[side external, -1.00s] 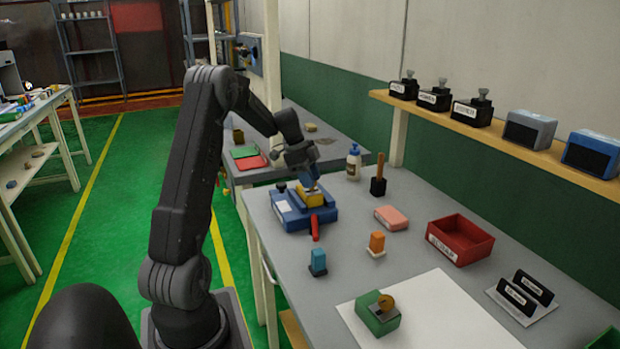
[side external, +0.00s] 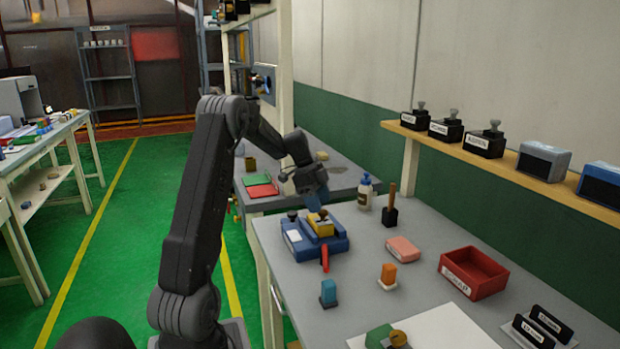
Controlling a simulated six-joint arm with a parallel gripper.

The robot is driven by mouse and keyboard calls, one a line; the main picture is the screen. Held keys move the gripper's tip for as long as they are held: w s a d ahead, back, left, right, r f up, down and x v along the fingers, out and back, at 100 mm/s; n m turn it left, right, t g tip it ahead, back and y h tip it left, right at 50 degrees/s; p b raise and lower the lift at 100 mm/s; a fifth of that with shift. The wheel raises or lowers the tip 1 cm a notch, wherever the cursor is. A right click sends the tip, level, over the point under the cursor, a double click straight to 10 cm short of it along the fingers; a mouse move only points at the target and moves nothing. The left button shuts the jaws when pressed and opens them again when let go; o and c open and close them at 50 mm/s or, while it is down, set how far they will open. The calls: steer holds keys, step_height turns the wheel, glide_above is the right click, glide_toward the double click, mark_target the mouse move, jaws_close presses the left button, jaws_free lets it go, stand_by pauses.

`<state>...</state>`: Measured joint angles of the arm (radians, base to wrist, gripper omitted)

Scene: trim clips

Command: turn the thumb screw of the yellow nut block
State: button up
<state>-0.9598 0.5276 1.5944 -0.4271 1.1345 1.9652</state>
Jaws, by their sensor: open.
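The yellow nut block (side external: 321,226) sits on a blue fixture (side external: 331,244) near the left edge of the grey bench. A dark knob (side external: 292,215) stands at the fixture's back left, and a red handle (side external: 325,259) sticks out of its front. My gripper (side external: 316,207), with blue fingers, is open and points down just above the yellow block. The block's thumb screw cannot be made out; the fingers cover the area just above the block. I cannot tell whether the fingertips touch anything.
A blue piece (side external: 328,293), an orange piece (side external: 388,276) and a pink block (side external: 403,249) stand in front and to the right. A bottle (side external: 365,192) and a wooden-handled tool (side external: 391,205) are behind. A red bin (side external: 473,273) is further right.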

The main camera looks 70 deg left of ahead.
steer(key=v, duration=1.1)
steer(key=shift+r, duration=0.35)
steer(key=d+r+n+y, duration=0.1)
steer(key=d+r+n, duration=0.1)
steer(key=d, duration=1)
steer(key=d+r+n+y, duration=0.1)
steer(key=d+r+n, duration=0.1)
steer(key=d, duration=0.9)
steer(key=s+d+f+n+t, duration=0.1)
steer(key=s+d+f+n, duration=0.1)
steer(key=s+d, duration=0.4)
steer(key=s+d+f+n+t+y, duration=0.1)
steer(key=s+d+f+n, duration=0.2)
steer(key=s+d, duration=0.3)
steer(key=d, duration=0.5)
steer(key=shift+s+d, duration=0.2)
steer(key=shift+s, duration=0.1)
steer(key=shift+f, duration=0.15)
